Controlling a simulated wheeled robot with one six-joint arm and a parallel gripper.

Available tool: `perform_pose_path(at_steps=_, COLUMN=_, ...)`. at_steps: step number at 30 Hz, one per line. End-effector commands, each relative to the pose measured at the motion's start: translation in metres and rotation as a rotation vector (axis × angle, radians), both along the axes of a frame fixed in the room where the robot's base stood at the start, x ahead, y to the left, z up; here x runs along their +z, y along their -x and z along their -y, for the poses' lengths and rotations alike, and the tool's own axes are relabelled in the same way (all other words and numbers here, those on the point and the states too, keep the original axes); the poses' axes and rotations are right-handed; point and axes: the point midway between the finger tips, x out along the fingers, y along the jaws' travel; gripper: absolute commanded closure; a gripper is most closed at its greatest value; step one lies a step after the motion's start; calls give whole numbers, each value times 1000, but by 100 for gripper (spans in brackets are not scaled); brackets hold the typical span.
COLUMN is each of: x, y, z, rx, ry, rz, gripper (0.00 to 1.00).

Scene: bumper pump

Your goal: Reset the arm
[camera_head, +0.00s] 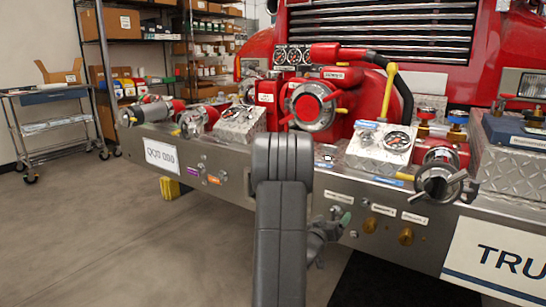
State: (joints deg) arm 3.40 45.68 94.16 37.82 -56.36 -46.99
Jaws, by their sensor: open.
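My arm (281,215) rises up the middle of the view and hides part of the steel bumper behind it. My gripper (341,216) shows just right of the arm, in front of the bumper face and close to a small fitting there. It is partly hidden by the arm and small in view. A greenish tip shows at its end, and I see nothing held in it. Whether it touches the bumper, I cannot tell.
The red fire truck's bumper (220,160) spans the view, carrying a red pump (345,97), gauges and capped outlets. Brass fittings (405,237) and labels sit right of my gripper. A cart (52,122) and shelves (140,45) stand at left. Floor (110,240) at front left is clear.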

Motion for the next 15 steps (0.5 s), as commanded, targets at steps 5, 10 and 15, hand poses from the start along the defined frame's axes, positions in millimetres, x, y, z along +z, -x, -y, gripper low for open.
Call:
perform_pose_path(at_steps=5, x=4, y=30, z=-22, rx=4, ry=2, rz=-6, gripper=20)
perform_pose_path(at_steps=10, x=3, y=50, z=-36, rx=4, ry=3, rz=-4, gripper=20)
perform_pose_path(at_steps=15, x=3, y=61, z=-43, rx=2, ry=4, rz=-3, gripper=20)
